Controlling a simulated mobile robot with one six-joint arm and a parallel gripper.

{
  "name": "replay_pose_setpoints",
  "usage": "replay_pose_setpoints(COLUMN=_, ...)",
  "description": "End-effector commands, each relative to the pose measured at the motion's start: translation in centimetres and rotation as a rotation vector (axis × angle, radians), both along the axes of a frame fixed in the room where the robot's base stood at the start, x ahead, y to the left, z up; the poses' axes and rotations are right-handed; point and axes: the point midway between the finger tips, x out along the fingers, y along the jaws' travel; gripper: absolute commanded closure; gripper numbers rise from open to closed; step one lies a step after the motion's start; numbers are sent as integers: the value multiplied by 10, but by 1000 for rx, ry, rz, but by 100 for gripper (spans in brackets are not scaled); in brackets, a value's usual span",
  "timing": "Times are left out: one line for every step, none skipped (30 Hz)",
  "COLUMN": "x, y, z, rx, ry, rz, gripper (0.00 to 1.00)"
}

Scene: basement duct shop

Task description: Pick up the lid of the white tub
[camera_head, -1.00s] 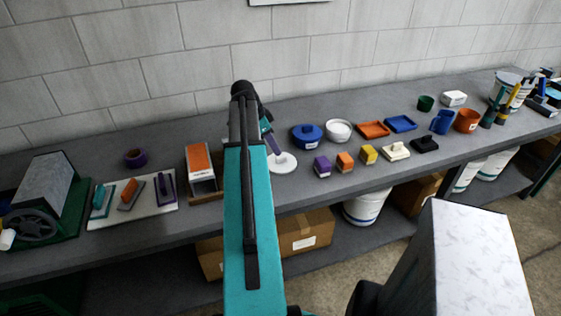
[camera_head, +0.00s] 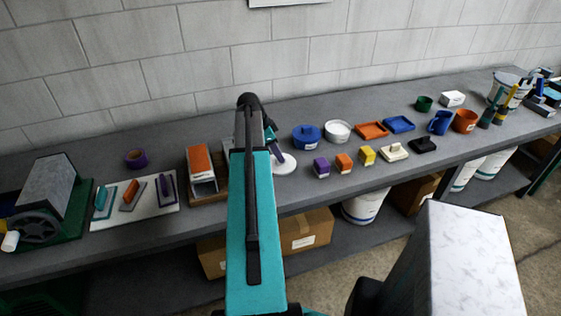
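A round white lid (camera_head: 285,164) lies on the grey bench, near its front edge. An open white tub (camera_head: 338,131) stands behind it to the right, with its inside showing. A blue tub with a knobbed blue lid (camera_head: 307,137) stands between them. My gripper (camera_head: 277,153) points down over the left part of the white lid, very close to it. I cannot tell whether it touches the lid. The arm hides part of the gripper, and its finger opening is too small to make out.
A box with an orange top (camera_head: 200,159) stands left of my arm. Purple (camera_head: 321,168), orange (camera_head: 344,163) and yellow (camera_head: 367,155) blocks sit right of the lid. Orange (camera_head: 372,131) and blue (camera_head: 400,124) trays lie farther right. A block wall backs the bench.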

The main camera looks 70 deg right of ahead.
Motion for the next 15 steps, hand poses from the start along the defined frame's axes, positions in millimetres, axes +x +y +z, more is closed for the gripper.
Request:
replay_pose_setpoints(x=-2, y=-1, z=-4, rx=1, ry=1, rz=-1, gripper=64)
replay_pose_setpoints(x=-2, y=-2, z=-6, rx=1, ry=1, rz=-1, gripper=64)
replay_pose_setpoints(x=-3, y=-3, z=-9, rx=1, ry=1, rz=-1, gripper=64)
replay_pose_setpoints(x=-4, y=-3, z=-11, rx=1, ry=1, rz=-1, gripper=64)
replay_pose_setpoints(x=-4, y=-4, z=-12, rx=1, ry=1, rz=0, gripper=64)
replay_pose_setpoints(x=-5, y=-4, z=-15, rx=1, ry=1, rz=0, gripper=64)
replay_pose_setpoints(x=-5, y=-4, z=-16, rx=1, ry=1, rz=0, gripper=64)
replay_pose_setpoints(x=-6, y=-5, z=-17, rx=0, ry=0, rz=0, gripper=64)
replay_pose_setpoints(x=-6, y=-5, z=-18, rx=0, ry=0, rz=0, gripper=64)
replay_pose_setpoints(x=-6, y=-5, z=-18, rx=0, ry=0, rz=0, gripper=64)
replay_pose_setpoints(x=-6, y=-5, z=-18, rx=0, ry=0, rz=0, gripper=64)
replay_pose_setpoints(x=-6, y=-5, z=-19, rx=0, ry=0, rz=0, gripper=64)
replay_pose_setpoints(x=-6, y=-5, z=-19, rx=0, ry=0, rz=0, gripper=64)
replay_pose_setpoints(x=-6, y=-5, z=-19, rx=0, ry=0, rz=0, gripper=64)
replay_pose_setpoints(x=-5, y=-5, z=-19, rx=0, ry=0, rz=0, gripper=64)
